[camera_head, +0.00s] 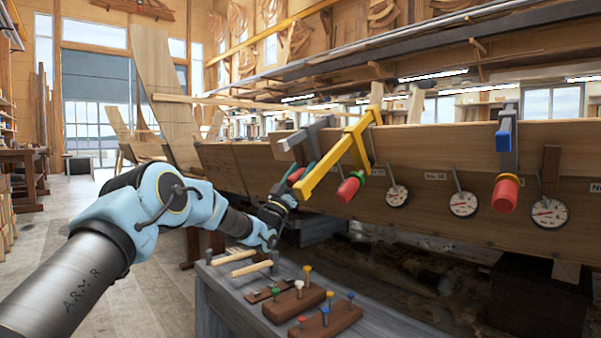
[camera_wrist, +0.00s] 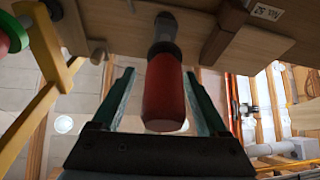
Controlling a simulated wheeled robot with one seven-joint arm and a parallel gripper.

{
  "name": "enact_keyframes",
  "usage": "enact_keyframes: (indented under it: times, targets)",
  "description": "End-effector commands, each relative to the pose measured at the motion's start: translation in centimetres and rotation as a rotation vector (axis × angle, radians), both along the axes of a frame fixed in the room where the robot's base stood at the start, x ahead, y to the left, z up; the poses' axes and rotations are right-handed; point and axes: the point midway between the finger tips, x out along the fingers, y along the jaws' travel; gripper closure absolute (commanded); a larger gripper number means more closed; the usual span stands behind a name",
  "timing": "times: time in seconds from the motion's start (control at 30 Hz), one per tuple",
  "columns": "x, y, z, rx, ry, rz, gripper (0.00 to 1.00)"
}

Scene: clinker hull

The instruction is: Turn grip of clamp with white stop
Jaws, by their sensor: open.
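A grey clamp (camera_head: 306,142) sits over the plank edge at left of centre, with a red grip (camera_head: 297,175) hanging below. My gripper (camera_head: 286,192) is at this grip, partly overlapping it in the head view. In the wrist view the red grip (camera_wrist: 165,92) on its grey shank lies between the two open fingers of my gripper (camera_wrist: 160,105). I cannot see whether the fingers touch it. No white stop can be made out on this clamp. A yellow clamp (camera_head: 340,155) with a red grip (camera_head: 348,189) and a green stop (camera_head: 378,172) is just to the right.
Several dial gauges (camera_head: 463,204) are fixed along the hull plank (camera_head: 440,160). A grey bench (camera_head: 235,292) below holds mallets and wooden blocks with coloured pegs. The yellow clamp's bar (camera_wrist: 38,112) stands close at left.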

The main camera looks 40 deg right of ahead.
Motion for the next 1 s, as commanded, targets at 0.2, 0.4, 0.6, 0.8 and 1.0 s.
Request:
enact_keyframes:
  times: [0.2, 0.4, 0.6, 0.8, 1.0]
  targets:
    - [0.0, 0.3, -0.2, -0.001, 0.0, 0.0, 0.23]
    - [-0.1, 2.4, -2.3, 0.003, 0.001, 0.0, 0.23]
    - [-0.4, 5.2, -5.2, 0.003, 0.001, 0.0, 0.23]
    - [-0.6, 7.2, -7.0, 0.001, 0.001, 0.001, 0.23]
    - [-0.7, 7.7, -7.6, 0.0, 0.0, 0.0, 0.23]
